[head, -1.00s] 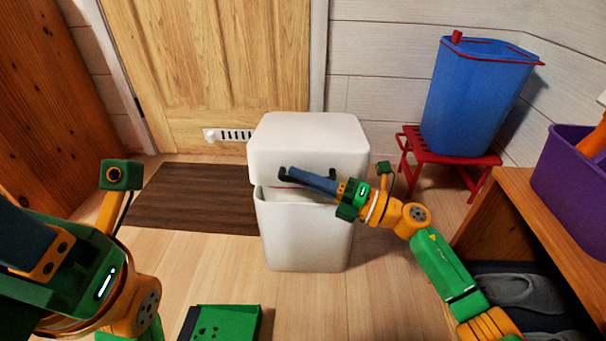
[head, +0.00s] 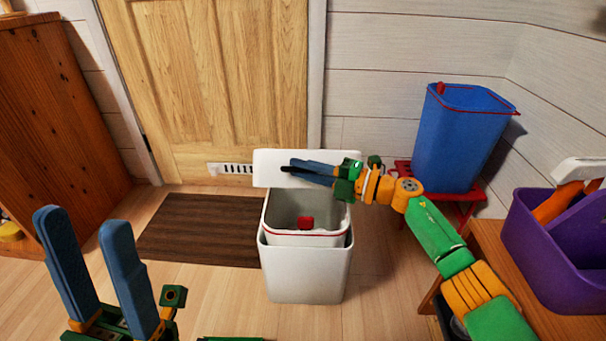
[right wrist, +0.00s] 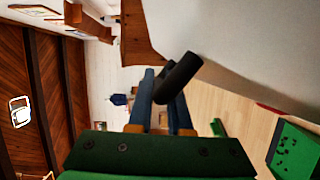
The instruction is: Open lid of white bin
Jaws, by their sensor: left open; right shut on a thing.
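The white bin (head: 304,272) stands on the floor in front of the door with its lid (head: 265,168) tipped up at the back. Inside the open top is an inner bucket with a red-edged rim (head: 308,237) and a small red part (head: 305,222). My right gripper (head: 292,171) reaches across the raised lid from the right, shut on its dark handle. In the right wrist view, the black handle bar (right wrist: 178,78) lies at the blue fingers (right wrist: 160,92). My left gripper (head: 80,220) is open and empty at lower left, fingers pointing up, apart from the bin.
A blue bucket (head: 455,140) stands on a red stool (head: 468,205) at right. A purple caddy (head: 558,250) sits on a wooden shelf (head: 480,235). A brown mat (head: 195,230) lies left of the bin, before the wooden door (head: 220,80). The floor between is clear.

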